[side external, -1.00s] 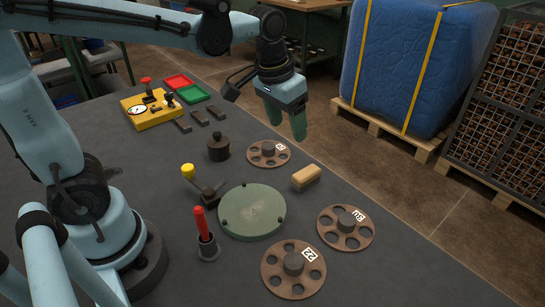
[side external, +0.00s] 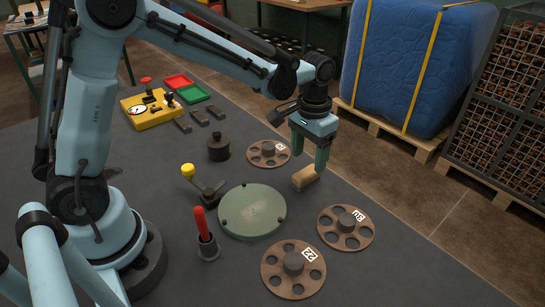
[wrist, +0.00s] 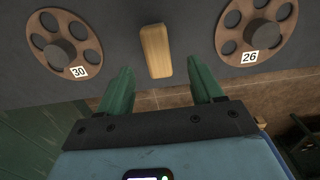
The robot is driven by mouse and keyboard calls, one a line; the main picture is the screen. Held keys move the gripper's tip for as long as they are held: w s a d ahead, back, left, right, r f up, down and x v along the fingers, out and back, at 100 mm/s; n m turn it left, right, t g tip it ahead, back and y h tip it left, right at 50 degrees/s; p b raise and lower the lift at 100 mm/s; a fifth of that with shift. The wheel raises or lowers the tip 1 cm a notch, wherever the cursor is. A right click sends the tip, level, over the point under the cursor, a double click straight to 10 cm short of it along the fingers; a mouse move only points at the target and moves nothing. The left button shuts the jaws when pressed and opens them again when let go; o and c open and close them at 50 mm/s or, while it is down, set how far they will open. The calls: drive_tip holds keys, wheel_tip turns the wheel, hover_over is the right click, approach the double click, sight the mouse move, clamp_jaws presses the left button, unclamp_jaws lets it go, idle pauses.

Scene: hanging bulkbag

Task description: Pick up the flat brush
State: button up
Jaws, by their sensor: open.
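The flat brush is a tan, wood-coloured block (side external: 306,177) near the far right edge of the dark table in the side view. In the wrist view the brush (wrist: 156,52) stands lengthwise, just beyond the fingertips and between their lines. My gripper (side external: 309,158) has green fingers and hangs pointing down right at the brush. In the wrist view my gripper (wrist: 160,78) is open, with a finger to each side and nothing between them. Whether the fingers touch the brush cannot be told from the side view.
Brown holed discs lie around the brush: one behind it (side external: 269,153), one in front (side external: 346,228) and one farther front (side external: 294,270). A green round plate (side external: 252,211), a yellow-knobbed lever (side external: 203,186) and a black weight (side external: 218,149) stand to the left. Floor lies beyond the table edge.

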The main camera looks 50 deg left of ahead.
sight(308, 171)
drive_tip(key=shift+d+f, duration=0.15)
drive_tip(key=shift+f, duration=2.8)
drive_tip(key=c, duration=1.2)
drive_tip(key=shift+o, duration=0.2)
drive_tip(key=shift+r, duration=0.1)
drive_tip(key=shift+r, duration=0.4)
drive_tip(key=r, duration=0.3)
drive_tip(key=shift+s+d+r, duration=0.25)
drive_tip(key=shift+r, duration=0.05)
drive_tip(key=s+d+r, duration=0.6)
drive_tip(key=d, duration=0.2)
drive_tip(key=shift+s+d+r, duration=0.25)
drive_tip(key=shift+s+d, duration=0.1)
